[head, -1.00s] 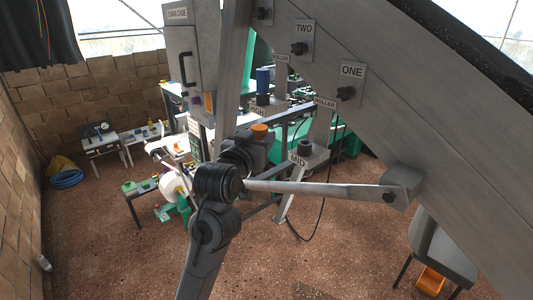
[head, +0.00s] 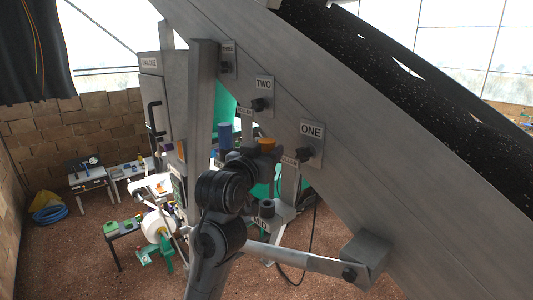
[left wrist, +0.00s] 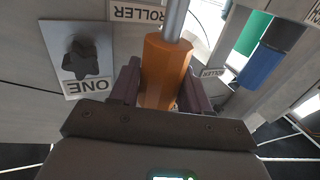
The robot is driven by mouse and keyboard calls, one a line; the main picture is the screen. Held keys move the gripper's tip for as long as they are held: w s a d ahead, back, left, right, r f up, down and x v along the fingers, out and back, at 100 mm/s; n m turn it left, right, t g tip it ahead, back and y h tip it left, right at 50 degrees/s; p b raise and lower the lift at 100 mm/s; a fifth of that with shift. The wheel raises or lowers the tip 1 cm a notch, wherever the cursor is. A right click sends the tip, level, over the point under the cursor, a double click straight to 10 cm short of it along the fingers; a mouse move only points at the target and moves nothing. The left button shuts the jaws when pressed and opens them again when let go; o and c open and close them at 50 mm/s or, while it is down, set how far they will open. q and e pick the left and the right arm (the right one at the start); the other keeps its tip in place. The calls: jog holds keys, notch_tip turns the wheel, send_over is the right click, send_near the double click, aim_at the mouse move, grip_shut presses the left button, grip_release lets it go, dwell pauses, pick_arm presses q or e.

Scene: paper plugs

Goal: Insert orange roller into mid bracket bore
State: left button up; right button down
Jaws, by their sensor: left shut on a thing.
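The orange roller (head: 267,143) is in my left gripper (head: 262,152), held in the air. In the left wrist view the orange roller (left wrist: 165,72) sits upright between the two dark fingers of the left gripper (left wrist: 162,90), with a grey metal rod at its upper end. The mid bracket (head: 262,222), marked MID, is below the roller in the head view. Its dark round collar (head: 267,207) shows; the bore's inside cannot be made out. The roller is apart from the collar in the picture. My right gripper is not in view.
The sloping conveyor frame (head: 330,120) fills the right side, with knobs on plates ONE (head: 311,131) and TWO (head: 264,85). A blue roller (head: 225,133) stands behind, left of my gripper. A grey bar (head: 300,260) crosses in front, low. Work tables stand at left.

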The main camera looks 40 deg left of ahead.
pick_arm(q)
jog(key=shift+r, duration=0.1)
jog(key=shift+f+b, duration=1.7)
jog(key=shift+f, duration=1.25)
jog(key=shift+p, duration=0.4)
jog(key=shift+f+b, duration=1.25)
jog(key=shift+f, duration=0.9)
jog(key=o, duration=1.2)
